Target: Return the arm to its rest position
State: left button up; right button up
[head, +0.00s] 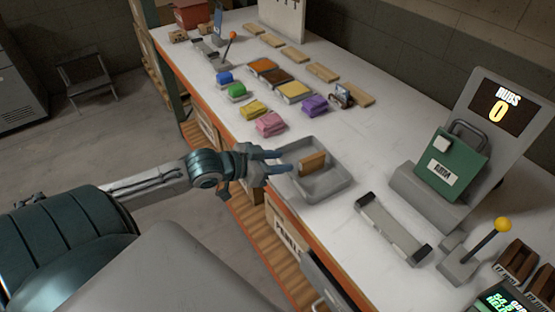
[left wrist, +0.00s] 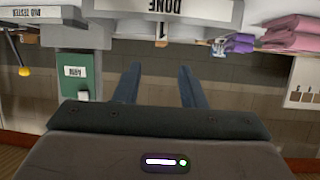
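My left gripper (head: 280,161) reaches in from the left in the head view, just over the near left edge of a grey tray (head: 338,187). Its two fingers stand apart with nothing between them. In the left wrist view the same open gripper (left wrist: 158,75) shows with an empty gap, and the picture is upside down. My right gripper is not in view.
Several coloured packs, such as a pink one (head: 270,123), lie on the white counter (head: 365,125). A green case (head: 452,165) stands before a screen (head: 503,104) at right. A yellow-knobbed lever (head: 481,245) is at the lower right.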

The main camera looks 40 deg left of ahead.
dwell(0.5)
pick_arm(q)
jog(key=s+d+f+n+g+y, duration=0.2)
jog(key=s+d+f+g+y, duration=0.15)
jog(key=s+f, duration=0.5)
jog(key=s+d+f+n+g+y, duration=0.25)
jog(key=s+f+g, duration=0.3)
jog(key=s, duration=0.65)
jog(key=a+f+g, duration=0.1)
jog(key=a+f, duration=0.2)
jog(key=f, duration=2.6)
jog(key=s+a+f+g, duration=0.1)
jog(key=s+f, duration=1.7)
jog(key=f, duration=0.3)
jog(key=shift+s+a, duration=0.2)
jog(key=shift+a, duration=0.05)
